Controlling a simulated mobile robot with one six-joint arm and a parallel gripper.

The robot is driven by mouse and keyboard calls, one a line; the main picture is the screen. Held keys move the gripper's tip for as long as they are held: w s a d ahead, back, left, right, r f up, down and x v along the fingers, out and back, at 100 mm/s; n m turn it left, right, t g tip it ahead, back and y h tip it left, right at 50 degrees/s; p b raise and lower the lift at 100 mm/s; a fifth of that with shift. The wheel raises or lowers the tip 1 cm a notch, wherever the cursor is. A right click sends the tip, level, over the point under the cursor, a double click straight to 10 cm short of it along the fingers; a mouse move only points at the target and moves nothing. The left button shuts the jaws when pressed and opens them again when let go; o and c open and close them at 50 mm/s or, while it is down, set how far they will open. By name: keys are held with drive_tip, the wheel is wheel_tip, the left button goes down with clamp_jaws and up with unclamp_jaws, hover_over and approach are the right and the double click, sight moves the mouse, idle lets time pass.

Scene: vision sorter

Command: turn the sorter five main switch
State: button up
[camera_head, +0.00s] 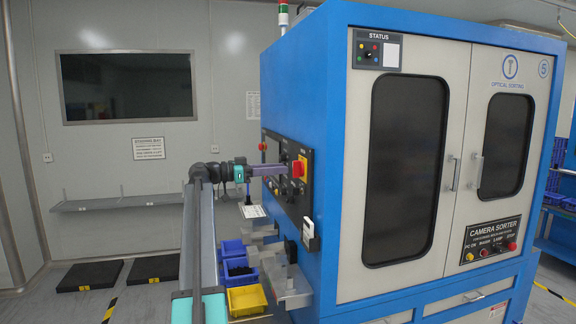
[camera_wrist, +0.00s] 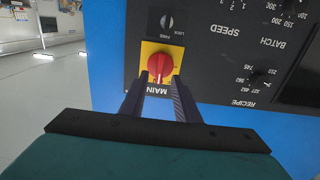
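The main switch is a red rotary knob (camera_wrist: 160,66) on a yellow plate (camera_wrist: 153,48) marked MAIN, upside down in the wrist view. The label is partly covered by my fingers. In the head view the red switch (camera_head: 299,168) is on the black side panel of the blue sorter marked 5 (camera_head: 330,130). My gripper (camera_wrist: 159,78) is open, with one finger on each side of the knob's near part; I cannot tell whether they touch it. In the head view my gripper (camera_head: 284,169) reaches the panel from the left.
The black panel (camera_wrist: 205,60) also carries SPEED, BATCH and RECIPE dials and a FREE/LOCK key switch (camera_wrist: 167,21) beyond the knob. Blue and yellow bins (camera_head: 246,299) stand below my arm. The sorter's front has a small button panel (camera_head: 491,239).

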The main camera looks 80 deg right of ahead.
sight(297, 169)
drive_tip(key=p+x, duration=0.1)
drive_tip(key=x, duration=0.2)
drive_tip(key=shift+s+d, duration=0.15)
drive_tip(key=shift+s, duration=0.25)
clamp_jaws()
